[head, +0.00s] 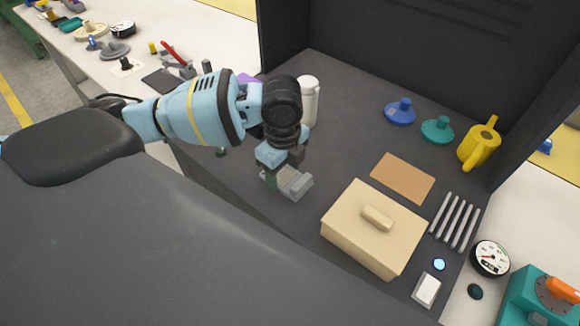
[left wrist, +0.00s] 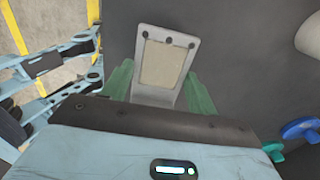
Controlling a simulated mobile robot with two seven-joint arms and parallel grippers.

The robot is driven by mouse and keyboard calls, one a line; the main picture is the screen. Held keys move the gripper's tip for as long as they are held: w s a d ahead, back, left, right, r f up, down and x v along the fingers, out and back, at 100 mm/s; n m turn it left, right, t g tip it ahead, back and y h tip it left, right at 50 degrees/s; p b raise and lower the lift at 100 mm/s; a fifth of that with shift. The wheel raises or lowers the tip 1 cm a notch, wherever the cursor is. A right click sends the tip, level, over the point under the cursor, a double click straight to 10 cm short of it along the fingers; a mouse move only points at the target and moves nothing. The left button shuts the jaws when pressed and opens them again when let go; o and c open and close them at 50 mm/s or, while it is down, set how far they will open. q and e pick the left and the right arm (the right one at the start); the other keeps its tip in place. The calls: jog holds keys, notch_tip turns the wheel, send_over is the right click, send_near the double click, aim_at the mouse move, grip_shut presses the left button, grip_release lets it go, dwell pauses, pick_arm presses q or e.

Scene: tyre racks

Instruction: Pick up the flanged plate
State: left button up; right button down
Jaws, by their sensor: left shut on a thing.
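The flanged plate (head: 296,184) is a light grey piece with a flat part and a raised edge. In the head view it is at the middle, low over the dark surface; I cannot tell whether it touches it. My left gripper (head: 281,173) comes down from above and is shut on it. In the left wrist view the flanged plate (left wrist: 165,63) shows a pale inset panel and dark round spots near its far end. The green fingers of my left gripper (left wrist: 160,88) are on either side of it. My right gripper is not in view.
A beige lidded box (head: 372,235) stands to the right, with a tan pad (head: 403,178) behind it and grey bars (head: 455,221) beside it. A white bottle (head: 309,101) stands behind my gripper. A yellow can (head: 479,146) and blue (head: 400,112) and teal (head: 437,130) knobs are farther back.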

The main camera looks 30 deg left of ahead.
pick_arm(q)
jog(key=s+a+r, duration=0.1)
jog(key=s, duration=1.2)
jog(key=shift+s+a+r, duration=0.2)
jog(key=shift+r, duration=0.05)
